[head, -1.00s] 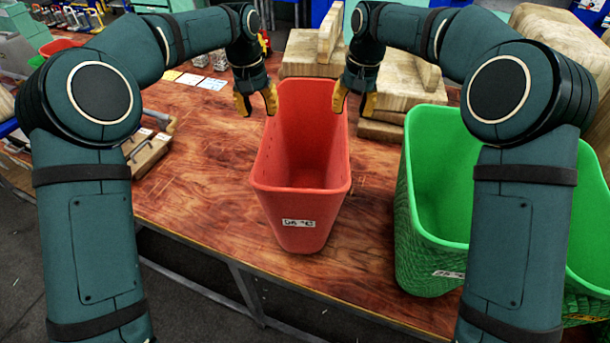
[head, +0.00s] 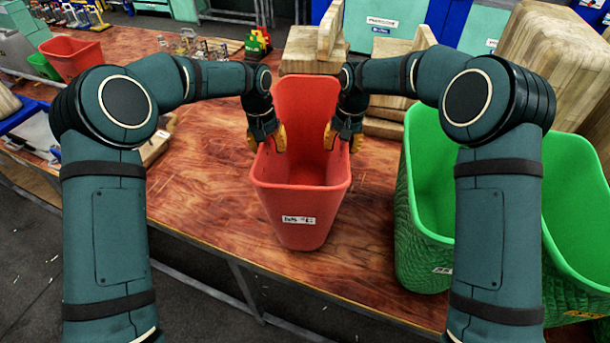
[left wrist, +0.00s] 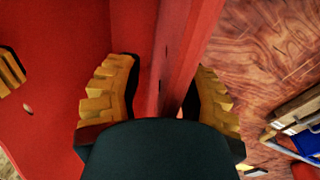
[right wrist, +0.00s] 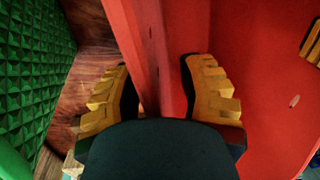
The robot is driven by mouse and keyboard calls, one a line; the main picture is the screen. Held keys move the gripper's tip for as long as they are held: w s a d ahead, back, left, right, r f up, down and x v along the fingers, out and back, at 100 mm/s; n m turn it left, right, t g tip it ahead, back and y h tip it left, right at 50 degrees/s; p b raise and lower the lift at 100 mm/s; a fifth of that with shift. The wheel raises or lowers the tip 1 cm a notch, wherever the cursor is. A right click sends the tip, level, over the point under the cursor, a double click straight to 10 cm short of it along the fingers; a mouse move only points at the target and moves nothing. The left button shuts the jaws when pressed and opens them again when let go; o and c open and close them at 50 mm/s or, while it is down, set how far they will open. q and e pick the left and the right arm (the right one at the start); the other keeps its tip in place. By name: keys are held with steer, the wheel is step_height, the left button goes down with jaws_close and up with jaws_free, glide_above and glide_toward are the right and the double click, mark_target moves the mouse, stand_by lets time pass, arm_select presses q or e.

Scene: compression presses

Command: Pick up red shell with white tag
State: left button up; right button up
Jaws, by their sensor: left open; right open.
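The red shell (head: 300,190), a tall open bin with a white tag (head: 298,220) on its near face, stands upright on the wooden table. My left gripper (head: 267,138) is open at its left rim. In the left wrist view, the left fingers (left wrist: 162,95) straddle the red side wall (left wrist: 182,50), one inside and one outside, with gaps showing. My right gripper (head: 343,137) is open at the right rim. In the right wrist view, its fingers (right wrist: 157,95) likewise straddle the opposite wall (right wrist: 147,45). The lower parts of the fingers are partly hidden in the head view.
A large green bin (head: 420,210) stands close to the right of the shell. Wooden blocks (head: 312,50) stand behind it. Another red bin (head: 72,55) is at the far left. The table (head: 205,190) is clear at the shell's left; its front edge is near.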

arm_select(q)
steer(key=shift+d+f, duration=0.1)
steer(key=shift+f, duration=0.5)
arm_select(e)
steer(key=shift+a+f, duration=0.1)
steer(key=shift+f, duration=0.5)
arm_select(q)
jaws_close()
arm_select(e)
jaws_close()
